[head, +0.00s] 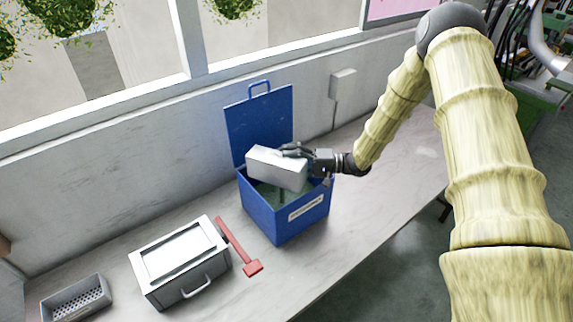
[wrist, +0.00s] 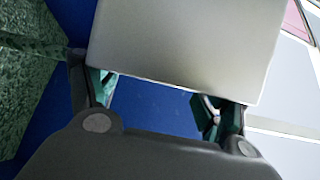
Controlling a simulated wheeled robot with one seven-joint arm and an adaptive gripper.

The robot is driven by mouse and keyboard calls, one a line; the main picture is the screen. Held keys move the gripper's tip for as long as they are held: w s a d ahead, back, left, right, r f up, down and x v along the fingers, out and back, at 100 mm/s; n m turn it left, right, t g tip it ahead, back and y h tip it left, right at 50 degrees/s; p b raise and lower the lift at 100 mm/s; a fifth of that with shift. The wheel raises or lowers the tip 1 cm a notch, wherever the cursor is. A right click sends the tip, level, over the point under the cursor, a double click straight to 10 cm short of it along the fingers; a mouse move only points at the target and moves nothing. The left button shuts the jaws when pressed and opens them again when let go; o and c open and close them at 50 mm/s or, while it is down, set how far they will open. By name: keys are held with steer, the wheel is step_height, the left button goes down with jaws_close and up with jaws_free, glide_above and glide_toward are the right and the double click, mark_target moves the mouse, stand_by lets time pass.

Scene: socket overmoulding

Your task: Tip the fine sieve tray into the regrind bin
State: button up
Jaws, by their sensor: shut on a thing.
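A plain silver-grey tray (head: 272,168), which I take to be the fine sieve tray, is held over the open blue regrind bin (head: 270,220). My gripper (head: 305,155) is shut on the tray's right end. The tray looks tilted; its inside and any mesh are hidden. In the wrist view the tray's smooth face (wrist: 185,45) fills the top middle, with my gripper (wrist: 160,97) at its near edge. Green speckled material (wrist: 25,75) shows at the left of that view, and some green shows inside the bin below the tray.
The bin's blue lid (head: 262,125) stands open behind it, near the wall. Left of the bin are a red T-shaped tool (head: 238,245), a grey box with a handle (head: 180,265) and a small perforated tray (head: 77,300). The bench right of the bin is clear.

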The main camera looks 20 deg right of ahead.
steer(key=shift+w+d+f+m+t+y, duration=0.1)
steer(key=shift+w+d+m+t+y, duration=0.1)
steer(key=shift+m, duration=0.45)
steer(key=shift+w+d+f+m+t+y, duration=0.1)
steer(key=shift+w+m+y, duration=0.1)
steer(key=shift+m, duration=0.45)
steer(key=shift+r, duration=0.1)
steer(key=shift+s+a+r+n+g, duration=0.1)
steer(key=shift+s+a+n+g, duration=0.2)
steer(key=shift+n, duration=0.6)
steer(key=shift+s+a+r+n+g, duration=0.1)
steer(key=shift+s+a+n+g, duration=0.2)
steer(key=shift+n, duration=0.6)
steer(key=shift+d+f, duration=0.1)
steer(key=shift+d, duration=0.05)
steer(key=shift+s+a+n+h+p, duration=0.7)
steer(key=shift+s+a+n+p, duration=0.1)
steer(key=shift+s+a+n, duration=0.25)
steer(key=shift+s+n, duration=0.15)
steer(key=shift+n, duration=0.2)
